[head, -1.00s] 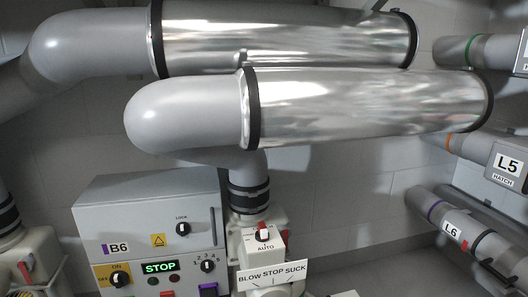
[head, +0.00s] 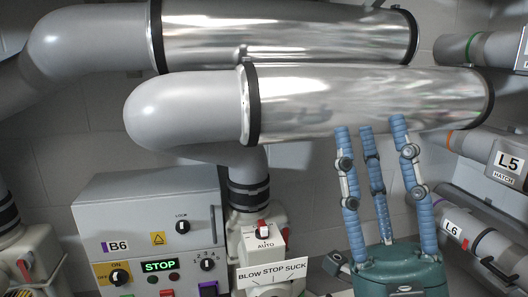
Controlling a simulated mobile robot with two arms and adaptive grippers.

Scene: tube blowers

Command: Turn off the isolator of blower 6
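The grey control box labelled B6 (head: 145,210) stands at the lower left of the head view. On its lower left is a yellow plate with OFF and ON marks and a black rotary knob (head: 119,277), which looks like the isolator. The knob's exact setting is too small to tell. A green-lit display (head: 160,266) beside it reads STOP. My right gripper (head: 370,130) is at the right of the box, pointing up, in front of the lower pipe. Its blue fingers are apart and empty, and it touches nothing that I can see. My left gripper is not in view.
Large silver pipes (head: 350,98) cross above the box. A white selector unit (head: 262,238) with a red switch and a BLOW STOP SUCK sign (head: 272,272) stands right of the box. Hatches L5 (head: 507,163) and L6 (head: 452,229) are at the right edge.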

